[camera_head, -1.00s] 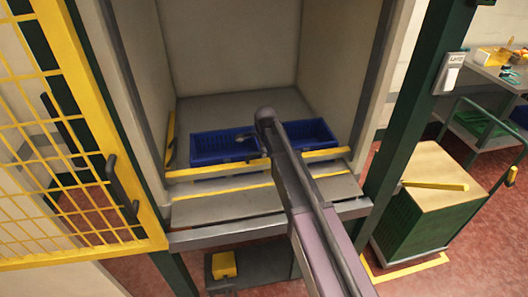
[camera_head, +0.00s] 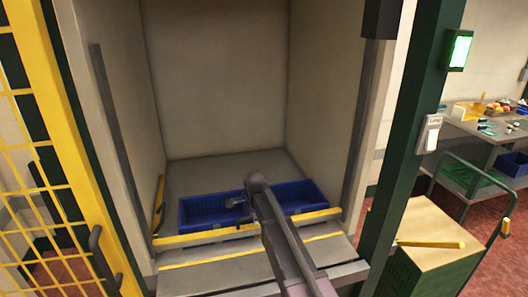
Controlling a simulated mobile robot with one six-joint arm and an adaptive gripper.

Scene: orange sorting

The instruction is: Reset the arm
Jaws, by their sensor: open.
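My arm reaches from the bottom of the picture into the open bay. My gripper (camera_head: 236,202) shows small and grey at the left of the arm's end, over the left blue crate (camera_head: 195,212). It looks open, and I see nothing between its fingers, though it is small here. The right blue crate (camera_head: 306,192) stands beside the left one, partly hidden behind my arm. I see no fruit in the visible parts of either crate.
A yellow bar (camera_head: 195,238) runs along the crates' front. Walls enclose the bay at left, back and right. A yellow mesh door (camera_head: 60,130) stands open at left. A green post (camera_head: 415,140), a cart (camera_head: 435,240) and a cluttered table (camera_head: 490,135) are at right.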

